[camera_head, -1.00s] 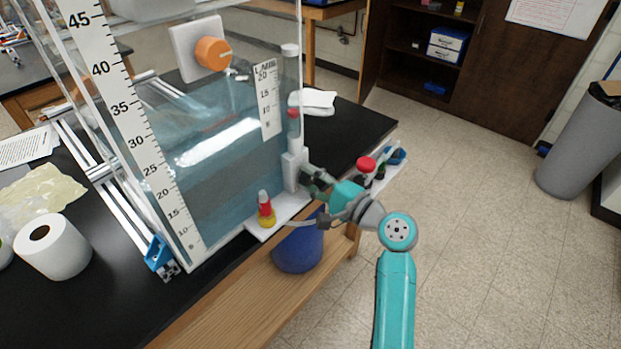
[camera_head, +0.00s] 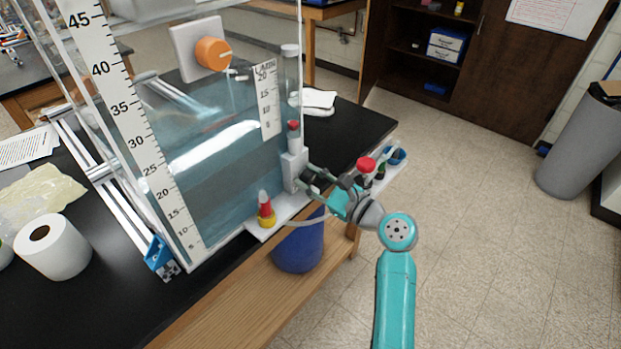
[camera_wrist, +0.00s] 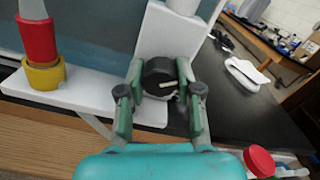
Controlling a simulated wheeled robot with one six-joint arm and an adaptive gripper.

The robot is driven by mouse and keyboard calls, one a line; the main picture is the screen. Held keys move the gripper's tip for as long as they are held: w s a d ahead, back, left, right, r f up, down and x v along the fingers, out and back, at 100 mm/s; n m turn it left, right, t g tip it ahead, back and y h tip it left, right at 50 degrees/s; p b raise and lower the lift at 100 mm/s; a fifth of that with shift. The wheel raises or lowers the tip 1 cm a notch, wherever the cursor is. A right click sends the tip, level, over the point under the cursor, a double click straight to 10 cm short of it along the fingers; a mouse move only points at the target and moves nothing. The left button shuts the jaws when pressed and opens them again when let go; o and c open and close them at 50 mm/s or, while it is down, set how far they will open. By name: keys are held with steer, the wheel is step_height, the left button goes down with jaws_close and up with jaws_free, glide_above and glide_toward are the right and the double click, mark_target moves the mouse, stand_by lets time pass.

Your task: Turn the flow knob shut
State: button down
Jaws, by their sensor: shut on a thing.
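The flow knob (camera_wrist: 160,80) is a dark round knob with a white pointer line, on the front of a white block (camera_wrist: 168,35) in the wrist view. The pointer lies nearly level, tipped slightly up to the right. My gripper (camera_wrist: 161,92) has one finger on each side of the knob and is shut on it. In the head view my gripper (camera_head: 306,178) reaches the white block (camera_head: 293,170) from the right and hides the knob. Above the block stands a clear flow tube (camera_head: 291,85) with a red float (camera_head: 293,126) low in it, beside the L/MIN scale (camera_head: 267,100).
A red and yellow fitting (camera_head: 266,212) stands on the white shelf, left of my gripper. A red cap (camera_head: 366,164) is close to my wrist on the right. An orange knob (camera_head: 213,53) sits higher on the tank.

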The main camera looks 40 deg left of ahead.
steer(key=m, duration=0.6)
steer(key=shift+f+m, duration=0.1)
steer(key=shift+m, duration=0.3)
stand_by(0.4)
steer(key=c, duration=0.8)
jaws_free()
steer(key=shift+o, duration=0.2)
steer(key=d, duration=1.2)
steer(key=shift+s, duration=0.45)
